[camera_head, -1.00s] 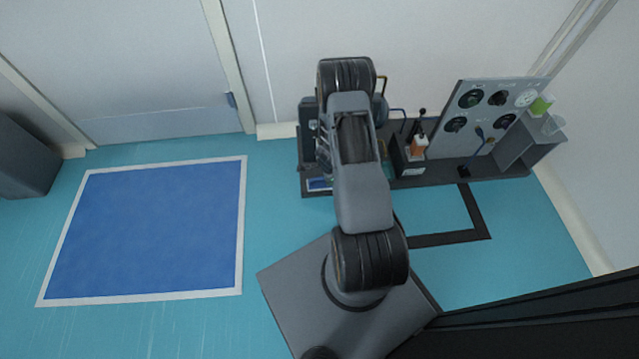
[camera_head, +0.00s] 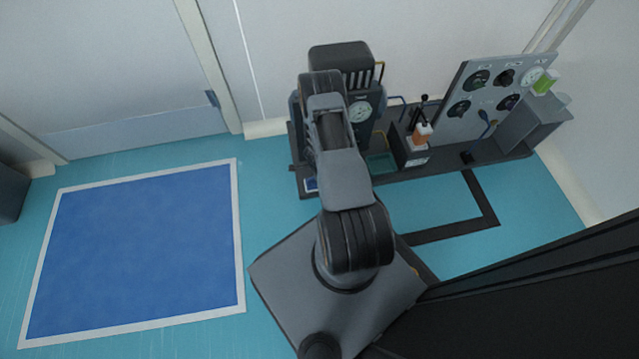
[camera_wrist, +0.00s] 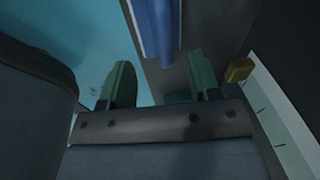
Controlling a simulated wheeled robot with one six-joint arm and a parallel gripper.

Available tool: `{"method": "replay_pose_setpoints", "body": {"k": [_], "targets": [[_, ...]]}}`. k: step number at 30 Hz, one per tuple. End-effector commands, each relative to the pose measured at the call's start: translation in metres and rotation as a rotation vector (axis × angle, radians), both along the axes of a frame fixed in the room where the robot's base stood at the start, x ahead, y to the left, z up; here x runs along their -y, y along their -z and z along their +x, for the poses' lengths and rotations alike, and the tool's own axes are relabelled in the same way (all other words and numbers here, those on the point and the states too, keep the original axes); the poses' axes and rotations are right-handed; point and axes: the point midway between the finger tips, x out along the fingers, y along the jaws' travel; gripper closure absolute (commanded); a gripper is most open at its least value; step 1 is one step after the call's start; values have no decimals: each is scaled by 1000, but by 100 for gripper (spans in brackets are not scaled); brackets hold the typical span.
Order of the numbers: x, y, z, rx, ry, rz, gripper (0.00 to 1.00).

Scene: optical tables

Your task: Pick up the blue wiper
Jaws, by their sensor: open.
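In the wrist view, a long blue piece (camera_wrist: 155,28), which looks like the blue wiper, enters from the top edge. It lies ahead of the gap between my fingertips, and its far end is cut off. My gripper (camera_wrist: 158,75) is open, with two dark green fingers apart and nothing visible between them. Whether a finger touches the blue piece cannot be told. In the head view my arm hides the gripper. A small blue flat item (camera_head: 311,184) shows at the bench's left end; I cannot tell whether it is the same thing.
The dark bench (camera_head: 440,166) stands along the wall. It bears a gauge unit (camera_head: 361,112), an orange-and-white bottle (camera_head: 422,133), a dial panel (camera_head: 475,103) and a green cup (camera_head: 545,80). A yellow block (camera_wrist: 238,70) is right of my fingers. A blue floor mat (camera_head: 140,250) lies left.

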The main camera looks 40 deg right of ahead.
Motion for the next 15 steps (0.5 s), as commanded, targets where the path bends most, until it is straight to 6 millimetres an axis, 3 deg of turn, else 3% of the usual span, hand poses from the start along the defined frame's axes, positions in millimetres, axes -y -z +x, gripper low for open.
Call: {"method": "replay_pose_setpoints", "body": {"k": [5, 15], "targets": [[0, 9, 1, 0, -1, 1, 43], [6, 47, 9, 0, -3, 2, 43]]}}
